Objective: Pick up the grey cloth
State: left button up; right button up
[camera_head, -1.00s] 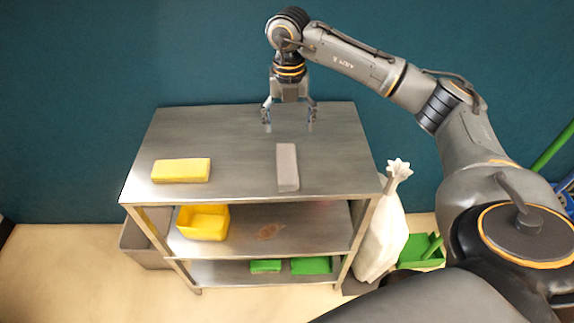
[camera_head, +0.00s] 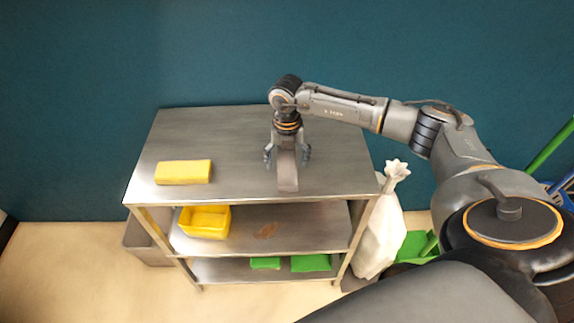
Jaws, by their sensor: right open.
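The grey cloth (camera_head: 287,178) is a flat, narrow grey block on the top shelf of the metal cart, right of the middle. My right gripper (camera_head: 287,157) is open above the cloth's far part, with one finger on each side of it. The gripper hides the cloth's far end. I cannot tell how high the fingertips are above the shelf. My left gripper is not in view.
A yellow cloth (camera_head: 183,172) lies on the left of the metal cart's top (camera_head: 230,140). A yellow bin (camera_head: 205,222) and a brown patch (camera_head: 267,231) are on the middle shelf. Green items (camera_head: 310,263) lie below. A white sack (camera_head: 382,235) stands right.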

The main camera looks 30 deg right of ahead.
jog(key=c, duration=1.3)
jog(key=shift+c, duration=0.2)
jog(key=shift+r, duration=0.1)
jog(key=shift+w+r, duration=0.1)
jog(key=shift+r, duration=0.4)
jog(key=s+a+r+b, duration=0.1)
jog(key=s+a+r, duration=0.1)
jog(key=s+r, duration=0.2)
jog(key=s+a+r+b, duration=0.1)
jog(key=s+a+r, duration=0.2)
jog(key=s+r, duration=0.1)
jog(key=s+a+r+b, duration=0.1)
jog(key=s+a+r, duration=0.1)
jog(key=s+r, duration=0.2)
jog(key=shift+s+a+b, duration=0.1)
jog(key=shift+a+b, duration=0.1)
jog(key=shift+b, duration=0.1)
